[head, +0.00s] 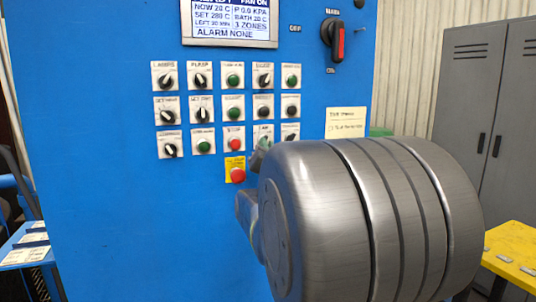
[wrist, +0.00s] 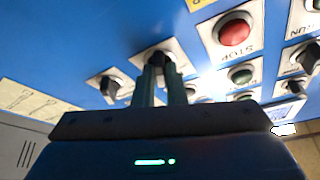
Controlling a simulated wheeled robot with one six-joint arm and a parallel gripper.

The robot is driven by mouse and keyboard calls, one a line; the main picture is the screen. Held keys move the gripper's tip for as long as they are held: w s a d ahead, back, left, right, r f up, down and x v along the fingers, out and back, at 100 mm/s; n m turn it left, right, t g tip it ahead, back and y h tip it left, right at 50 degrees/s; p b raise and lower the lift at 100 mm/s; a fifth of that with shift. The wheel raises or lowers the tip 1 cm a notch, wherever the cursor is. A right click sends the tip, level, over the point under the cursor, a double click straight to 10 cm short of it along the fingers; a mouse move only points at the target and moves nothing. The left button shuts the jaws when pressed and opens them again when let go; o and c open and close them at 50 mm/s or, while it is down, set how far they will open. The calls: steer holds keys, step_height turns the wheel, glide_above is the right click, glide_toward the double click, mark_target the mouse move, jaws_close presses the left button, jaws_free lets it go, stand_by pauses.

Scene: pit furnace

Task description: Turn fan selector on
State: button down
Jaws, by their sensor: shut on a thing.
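The fan selector (head: 264,129) is a small plate with a black knob in the bottom row of the blue panel, just right of the red STOP button. In the head view my gripper covers most of it, and its label is hard to read. In the wrist view the selector (wrist: 158,56) sits between my fingertips. My gripper (wrist: 162,72) is shut on its knob; the tips also show in the head view (head: 262,147). The knob's angle is mostly hidden. The display (head: 231,22) at the top reads "FAN ON".
The red STOP button (head: 234,143) is beside the fan selector, and a red emergency button (head: 236,175) on a yellow plate is just below. More selectors and green buttons fill the rows above. A red-handled main switch (head: 338,42) is at upper right. Grey lockers (head: 480,95) stand at right.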

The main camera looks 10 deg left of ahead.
steer(key=shift+m+h, duration=0.4)
steer(key=shift+m, duration=0.2)
steer(key=c, duration=1.5)
jaws_free()
steer(key=b+v, duration=0.2)
steer(key=v, duration=1.1)
steer(key=shift+s+f+b, duration=0.25)
steer(key=shift+s+b, duration=0.05)
steer(key=shift+s, duration=0.05)
steer(key=shift+w, duration=0.1)
